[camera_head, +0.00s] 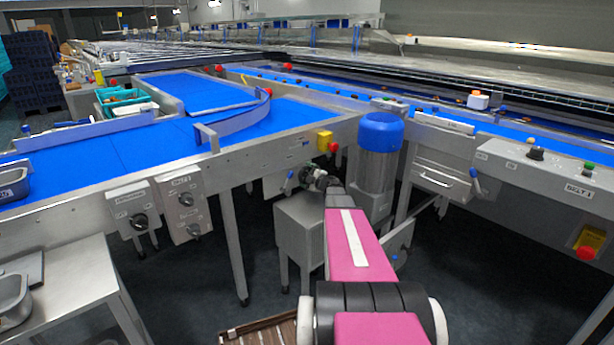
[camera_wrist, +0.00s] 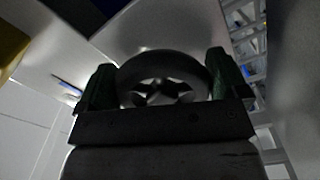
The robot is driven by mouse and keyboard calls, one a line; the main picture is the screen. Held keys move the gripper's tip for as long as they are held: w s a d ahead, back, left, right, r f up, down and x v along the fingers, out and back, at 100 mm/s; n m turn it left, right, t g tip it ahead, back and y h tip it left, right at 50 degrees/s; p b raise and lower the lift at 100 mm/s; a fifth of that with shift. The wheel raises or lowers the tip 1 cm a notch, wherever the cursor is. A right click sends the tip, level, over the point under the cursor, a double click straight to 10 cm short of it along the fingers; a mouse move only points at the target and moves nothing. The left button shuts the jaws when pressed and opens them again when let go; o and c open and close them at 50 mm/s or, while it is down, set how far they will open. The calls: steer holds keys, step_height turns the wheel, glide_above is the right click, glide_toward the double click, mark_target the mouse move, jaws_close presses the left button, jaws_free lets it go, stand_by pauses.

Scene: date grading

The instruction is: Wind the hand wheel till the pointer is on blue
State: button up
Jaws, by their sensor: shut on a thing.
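The hand wheel (camera_wrist: 165,68) shows in the wrist view as a dark rim with a pale, spoked centre. My gripper (camera_wrist: 158,75) has one green finger on each side of the rim and is shut on it. In the head view my gripper (camera_head: 306,177) is at the side of the conveyor frame, small and partly hidden by my wrist. The wheel is too small to make out clearly there. I cannot make out the pointer or its colour scale in either view. A small blue strip (camera_wrist: 68,86) shows left of the wheel; I cannot tell what it is.
A yellow box with a red button (camera_head: 324,141) sits just above my gripper. A blue-capped grey cylinder (camera_head: 378,160) stands close to the right. Control boxes with knobs (camera_head: 138,215) hang on the left. A steel table (camera_head: 70,275) stands at lower left.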

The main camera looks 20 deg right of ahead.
steer(key=shift+f+m, duration=0.1)
steer(key=shift+m, duration=0.4)
steer(key=o, duration=0.6)
steer(key=v, duration=1)
steer(key=shift+s+d, duration=0.15)
steer(key=shift+s, duration=0.25)
